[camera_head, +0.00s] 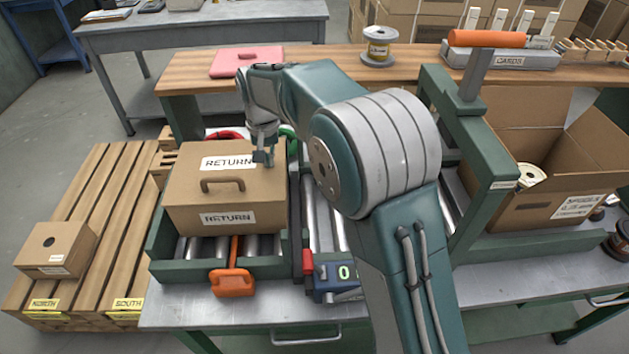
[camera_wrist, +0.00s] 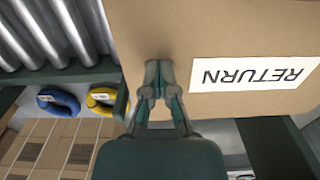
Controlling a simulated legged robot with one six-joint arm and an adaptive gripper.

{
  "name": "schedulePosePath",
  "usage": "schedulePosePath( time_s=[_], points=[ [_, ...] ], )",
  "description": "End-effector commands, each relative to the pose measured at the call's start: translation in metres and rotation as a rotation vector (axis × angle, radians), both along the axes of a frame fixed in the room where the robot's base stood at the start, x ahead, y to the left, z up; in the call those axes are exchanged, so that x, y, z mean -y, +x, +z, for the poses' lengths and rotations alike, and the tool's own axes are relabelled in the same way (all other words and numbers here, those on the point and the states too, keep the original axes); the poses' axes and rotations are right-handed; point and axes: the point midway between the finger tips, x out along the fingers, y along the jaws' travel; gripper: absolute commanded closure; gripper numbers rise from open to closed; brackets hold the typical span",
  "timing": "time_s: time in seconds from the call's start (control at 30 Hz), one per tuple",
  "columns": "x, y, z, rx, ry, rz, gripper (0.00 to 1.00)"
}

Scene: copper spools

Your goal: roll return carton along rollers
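The return carton (camera_head: 190,215) is a brown closed box with white RETURN labels and a brown handle on top. It sits level on the rollers (camera_head: 208,247) at the left end of the green-framed conveyor. My gripper (camera_head: 263,157) points down at the carton's far right top corner. In the wrist view my gripper's fingers (camera_wrist: 158,72) are together with nothing seen between them, over the carton's (camera_wrist: 200,35) cardboard beside a RETURN label. Whether they touch it I cannot tell. More rollers (camera_wrist: 55,30) lie bare beside the carton. My arm hides the conveyor's middle.
An orange handle (camera_head: 232,283) and a blue counter box (camera_head: 337,286) sit at the conveyor's front. An open carton (camera_head: 520,208) with spools stands at the right, past a green gate frame (camera_head: 487,150). A pallet (camera_head: 85,220) with a small box (camera_head: 56,250) is at the left.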

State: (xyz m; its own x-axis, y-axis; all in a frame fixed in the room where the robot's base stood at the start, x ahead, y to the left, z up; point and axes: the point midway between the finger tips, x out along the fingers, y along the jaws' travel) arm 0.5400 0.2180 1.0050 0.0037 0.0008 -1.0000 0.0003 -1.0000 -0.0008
Motion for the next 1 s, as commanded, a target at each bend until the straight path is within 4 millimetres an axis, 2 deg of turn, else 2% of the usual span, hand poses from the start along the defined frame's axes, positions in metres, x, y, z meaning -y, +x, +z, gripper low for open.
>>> schedulePosePath(
  time_s=[0.03,0.7,1.0],
  points=[
    [-0.003,-0.002,-0.007,-0.015,-0.006,0.001,1.00],
    [-0.044,-0.002,-0.008,-0.013,-0.004,0.002,1.00],
    [-0.051,-0.003,-0.008,-0.013,-0.003,0.001,1.00]
  ],
)
